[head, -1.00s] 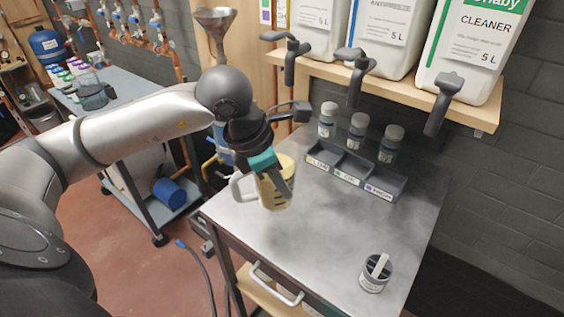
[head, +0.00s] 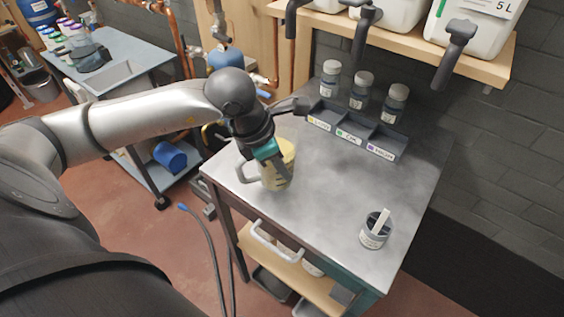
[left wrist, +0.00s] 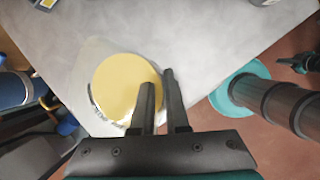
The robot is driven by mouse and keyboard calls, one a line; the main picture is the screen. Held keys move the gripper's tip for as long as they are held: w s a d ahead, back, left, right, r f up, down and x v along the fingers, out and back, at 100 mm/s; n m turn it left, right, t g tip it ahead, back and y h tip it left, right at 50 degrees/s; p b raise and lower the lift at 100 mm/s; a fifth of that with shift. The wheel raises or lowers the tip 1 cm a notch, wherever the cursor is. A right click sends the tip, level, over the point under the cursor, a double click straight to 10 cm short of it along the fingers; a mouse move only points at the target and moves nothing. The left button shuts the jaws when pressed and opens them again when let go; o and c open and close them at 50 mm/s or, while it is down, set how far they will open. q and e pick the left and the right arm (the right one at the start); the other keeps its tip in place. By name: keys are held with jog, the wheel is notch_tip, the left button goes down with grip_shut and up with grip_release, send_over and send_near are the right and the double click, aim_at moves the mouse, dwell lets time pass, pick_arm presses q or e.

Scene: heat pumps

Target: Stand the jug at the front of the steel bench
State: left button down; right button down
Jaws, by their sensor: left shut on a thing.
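The jug (head: 279,176) is a clear measuring jug with dark markings, a pale handle at its left and yellow contents. In the head view it is upright at the left front part of the steel bench (head: 320,205). Whether its base touches the top cannot be told. My left gripper (head: 272,160) is shut on the jug's wall from above. In the left wrist view, one finger of the gripper (left wrist: 162,105) overlaps the yellow round of the jug (left wrist: 118,80) and the other is at its right side. My right gripper is not in view.
A labelled three-part tray (head: 350,138) stands at the bench's back, with several lidded jars (head: 360,90) behind it. A small grey tub (head: 374,232) with a pale stick stands at the right front. The bench middle is clear. White canisters (head: 480,28) sit on a shelf above.

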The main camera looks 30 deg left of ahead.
pick_arm(q)
jog(key=shift+f, duration=0.1)
jog(key=c, duration=0.9)
grip_release()
jog(key=shift+r, duration=0.2)
jog(key=p+v, duration=0.1)
jog(key=v, duration=1)
jog(key=shift+s+r, duration=0.1)
jog(key=shift+r, duration=0.3)
